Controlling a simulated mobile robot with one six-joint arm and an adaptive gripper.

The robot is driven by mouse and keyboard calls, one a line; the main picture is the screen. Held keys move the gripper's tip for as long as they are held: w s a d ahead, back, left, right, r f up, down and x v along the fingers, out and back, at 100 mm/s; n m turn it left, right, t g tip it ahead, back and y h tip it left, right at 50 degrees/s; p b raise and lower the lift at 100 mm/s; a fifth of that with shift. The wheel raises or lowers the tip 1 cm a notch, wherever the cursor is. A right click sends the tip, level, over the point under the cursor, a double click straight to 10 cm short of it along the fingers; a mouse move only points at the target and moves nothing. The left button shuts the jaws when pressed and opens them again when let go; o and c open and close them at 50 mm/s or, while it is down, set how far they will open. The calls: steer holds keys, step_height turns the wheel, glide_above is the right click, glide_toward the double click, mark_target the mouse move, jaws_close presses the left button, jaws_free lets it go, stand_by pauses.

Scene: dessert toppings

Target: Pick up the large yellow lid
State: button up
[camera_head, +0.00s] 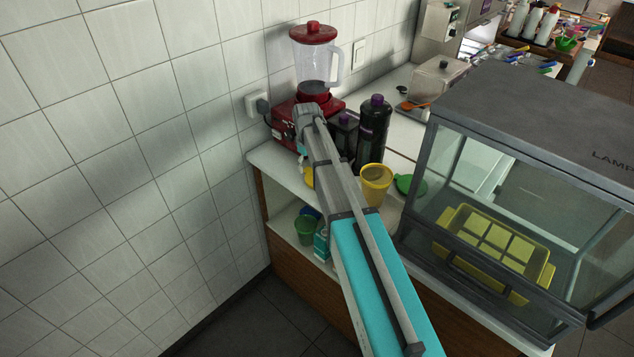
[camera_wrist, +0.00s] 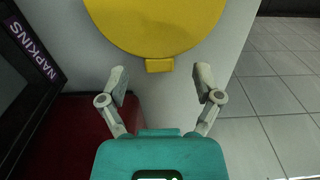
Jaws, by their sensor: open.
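The large yellow lid (camera_wrist: 155,22) lies on the white counter in the wrist view, cut off by the top edge. Its small tab (camera_wrist: 160,65) points toward my gripper. My gripper (camera_wrist: 160,82) is open and empty, with one finger on each side below the tab; the fingers do not appear to touch the lid. In the head view a small yellow piece (camera_head: 309,177), apparently the lid's edge, shows left of my arm. The arm hides most of that area and the fingers.
The red blender (camera_head: 314,60) stands by the wall; its red base fills the lower left of the wrist view. A napkin holder (camera_wrist: 38,48), a dark bottle (camera_head: 373,130), a yellow cup (camera_head: 376,185) and a green lid (camera_head: 411,186) are close. A glass case (camera_head: 530,120) stands right.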

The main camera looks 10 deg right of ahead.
steer(key=shift+f+b, duration=0.45)
steer(key=shift+f, duration=0.25)
steer(key=c, duration=0.9)
